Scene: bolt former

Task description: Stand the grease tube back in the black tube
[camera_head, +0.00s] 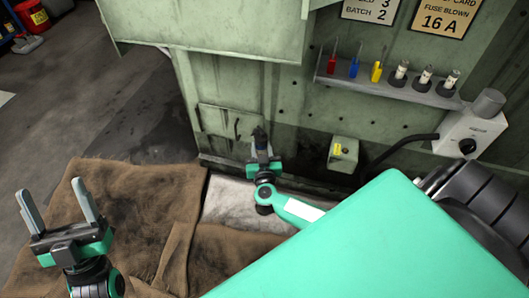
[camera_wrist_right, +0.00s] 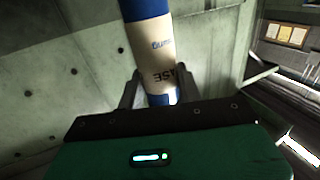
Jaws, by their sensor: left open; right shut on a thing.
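The grease tube (camera_wrist_right: 157,55) is cream with blue bands and dark lettering. In the right wrist view it stands up between the two fingers of my right gripper (camera_wrist_right: 153,90), which is shut on it. In the head view my right gripper (camera_head: 261,150) is in front of the green machine's lower panel. A dark shape (camera_head: 259,135) shows at its fingertips; I cannot tell whether it is the grease tube or the black tube. I cannot make out the black tube for certain. My left gripper (camera_head: 50,185) is open and empty at the lower left, over brown cloth.
Brown cloth (camera_head: 130,205) and a pale cloth (camera_head: 235,207) lie below. A shelf (camera_head: 390,88) on the machine carries red, blue and yellow tools and several small holders. A small box with a yellow label (camera_head: 343,154) and a grey box with a knob (camera_head: 470,133) are at right.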

